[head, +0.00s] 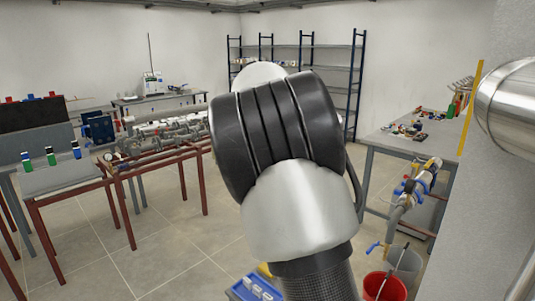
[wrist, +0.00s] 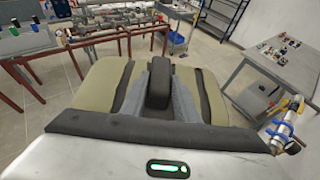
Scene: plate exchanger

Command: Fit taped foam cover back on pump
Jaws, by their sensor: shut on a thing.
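A tan foam cover with dark tape bands (wrist: 97,85) fills the middle of the wrist view. My gripper (wrist: 158,82) is shut on it, with a dark finger over the middle of the cover. The cover's underside and the other finger are hidden. In the head view my own arm hides the gripper and the cover. I cannot tell for sure which machine is the pump. Grey pipework with valves (head: 165,137) sits on a red frame at left, and a grey pipe assembly with blue valve handles (head: 412,190) stands at right.
A grey workbench (head: 385,143) with small parts stands at right, near a wall corner and a large metal pipe (head: 510,105). A red bucket (head: 383,288) and a blue crate (head: 243,292) are low in front. Blue shelving (head: 355,85) is at the back. Tiled floor (head: 165,250) is open at left.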

